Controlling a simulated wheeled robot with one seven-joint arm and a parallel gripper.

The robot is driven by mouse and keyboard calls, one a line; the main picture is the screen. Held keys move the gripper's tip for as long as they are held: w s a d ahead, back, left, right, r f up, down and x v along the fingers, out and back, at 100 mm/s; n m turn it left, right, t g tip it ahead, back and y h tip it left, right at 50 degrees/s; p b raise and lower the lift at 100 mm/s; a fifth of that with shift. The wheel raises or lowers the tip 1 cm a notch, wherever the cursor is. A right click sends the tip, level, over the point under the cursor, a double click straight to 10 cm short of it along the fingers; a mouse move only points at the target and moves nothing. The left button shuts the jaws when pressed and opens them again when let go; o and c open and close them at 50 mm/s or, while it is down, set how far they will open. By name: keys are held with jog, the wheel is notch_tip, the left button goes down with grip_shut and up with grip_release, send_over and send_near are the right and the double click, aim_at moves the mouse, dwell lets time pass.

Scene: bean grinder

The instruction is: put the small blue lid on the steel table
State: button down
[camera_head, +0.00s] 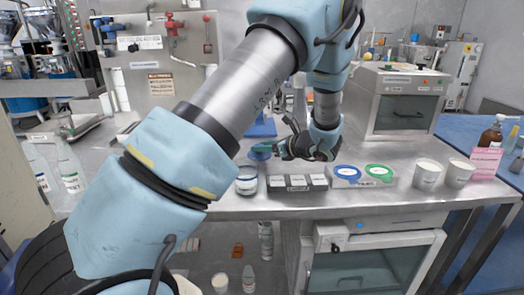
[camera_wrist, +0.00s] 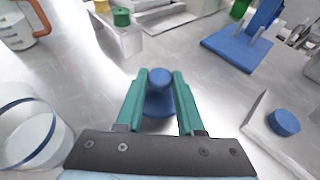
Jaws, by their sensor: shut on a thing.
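My gripper (camera_wrist: 158,78) is shut on the small blue lid (camera_wrist: 157,98), with its two teal fingers on either side of the lid's round knob. In the head view the lid (camera_head: 257,155) shows at the fingertips of my gripper (camera_head: 263,149), just above and behind an open glass jar (camera_head: 246,182). The jar (camera_wrist: 28,132) is to the left of the lid in the wrist view, apart from it. The steel table (camera_head: 228,211) lies beneath. The lid's underside is hidden, and I cannot tell its exact height.
A black-fronted rack (camera_head: 297,185) stands right of the jar. Right of it are a blue ring (camera_head: 348,172), a green ring (camera_head: 379,171) and white cups (camera_head: 428,175). A blue stand (camera_wrist: 238,48) stands beyond the gripper. Bare steel (camera_wrist: 85,85) lies left of the fingers.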

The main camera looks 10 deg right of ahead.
jog(key=shift+f, duration=0.85)
jog(key=shift+f, duration=0.1)
jog(key=c, duration=0.5)
grip_release()
jog(key=shift+r, duration=0.25)
jog(key=b+v, duration=0.1)
jog(key=v, duration=1.1)
jog(key=shift+f+b, duration=0.1)
jog(key=shift+b, duration=0.25)
jog(key=shift+s, duration=0.1)
